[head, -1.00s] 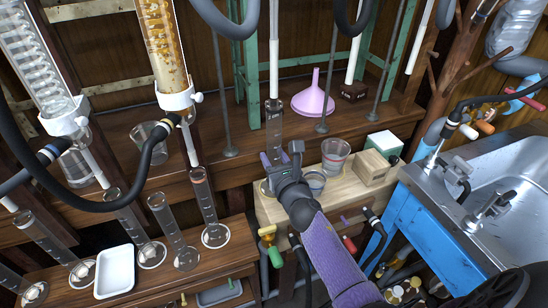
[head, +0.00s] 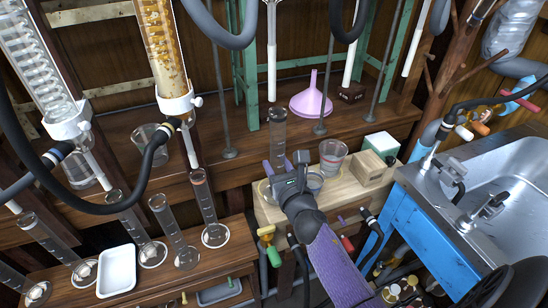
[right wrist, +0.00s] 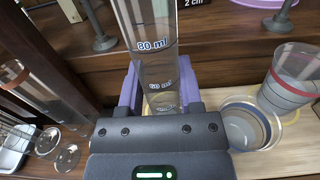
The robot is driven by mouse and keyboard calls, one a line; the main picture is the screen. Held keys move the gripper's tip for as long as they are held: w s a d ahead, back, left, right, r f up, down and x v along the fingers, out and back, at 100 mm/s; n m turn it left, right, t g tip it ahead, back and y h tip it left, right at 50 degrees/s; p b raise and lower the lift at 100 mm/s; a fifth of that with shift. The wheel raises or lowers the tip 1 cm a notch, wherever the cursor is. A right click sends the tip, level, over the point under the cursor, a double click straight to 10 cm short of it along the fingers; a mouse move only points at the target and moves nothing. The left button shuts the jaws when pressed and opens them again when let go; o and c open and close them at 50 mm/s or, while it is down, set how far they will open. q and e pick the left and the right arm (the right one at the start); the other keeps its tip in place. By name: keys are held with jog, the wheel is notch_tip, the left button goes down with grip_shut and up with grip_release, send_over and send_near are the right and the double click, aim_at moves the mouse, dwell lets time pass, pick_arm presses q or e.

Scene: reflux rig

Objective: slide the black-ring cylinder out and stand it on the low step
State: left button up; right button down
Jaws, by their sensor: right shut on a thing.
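My right gripper (head: 284,174) is shut on a clear graduated cylinder (head: 277,130), with a dark ring near its top. It stands roughly upright above the pale wooden stand (head: 268,211), just below and slightly right of the tip of a white tube (head: 271,75). The right wrist view shows this cylinder (right wrist: 152,35), with 80 ml and 60 ml marks, between the purple fingers of the gripper (right wrist: 160,95); whether its base touches the stand is hard to tell. The low brown step (head: 205,268) at lower left holds several other cylinders. My left gripper is not in view.
A beaker (head: 333,157), a grey-rimmed cup (right wrist: 243,125) and a wooden block (head: 369,168) crowd the stand's right side. A pink funnel (head: 312,100) and thin rods stand behind. A white tray (head: 116,271) lies on the step. A metal sink (head: 500,170) is at right.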

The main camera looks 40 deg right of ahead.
aim_at(280, 171)
jog(key=shift+v, duration=3.05)
